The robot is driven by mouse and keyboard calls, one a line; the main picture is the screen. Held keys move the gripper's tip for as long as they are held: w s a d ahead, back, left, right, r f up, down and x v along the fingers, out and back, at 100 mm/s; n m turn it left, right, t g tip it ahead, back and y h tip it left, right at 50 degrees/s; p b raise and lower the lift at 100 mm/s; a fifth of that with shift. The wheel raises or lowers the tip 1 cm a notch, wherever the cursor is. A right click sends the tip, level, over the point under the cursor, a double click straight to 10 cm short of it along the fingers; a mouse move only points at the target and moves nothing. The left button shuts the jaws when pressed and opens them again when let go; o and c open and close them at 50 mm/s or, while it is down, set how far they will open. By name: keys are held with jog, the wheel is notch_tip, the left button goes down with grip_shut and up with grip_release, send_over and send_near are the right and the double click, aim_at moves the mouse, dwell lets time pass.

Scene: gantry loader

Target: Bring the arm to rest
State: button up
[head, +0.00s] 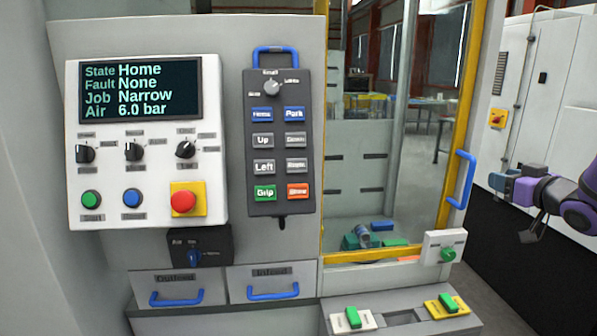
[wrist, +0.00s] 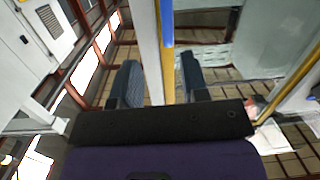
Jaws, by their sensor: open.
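My gripper (head: 515,186) is at the right edge of the head view, held in the air in front of a white cabinet. Its jaws are apart and nothing is between them. My purple arm reaches in from the right edge; most of it is out of the picture. In the wrist view my two dark fingers (wrist: 160,85) stand apart, with a yellow and blue post showing in the gap behind them.
The control panel (head: 145,215) with its screen reads Home, fault None. A pendant (head: 257,135) hangs beside it. A glazed door with a yellow frame (head: 457,130) and blue handle (head: 460,180) stands left of my gripper. A ledge (head: 400,317) carries green-topped parts.

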jog(key=s+a+r+m+g+h, duration=0.3)
jog(key=s+a+r+g+h, duration=0.2)
jog(key=s+a, duration=0.15)
jog(key=s+a+n+g+y, duration=0.1)
jog(key=s+a+g+y, duration=0.2)
jog(key=s+a, duration=1.2)
jog(key=s+g, duration=0.3)
jog(key=shift+s+f+g+y, duration=0.2)
jog(key=shift+f+g+y, duration=0.1)
jog(key=shift+f, duration=0.05)
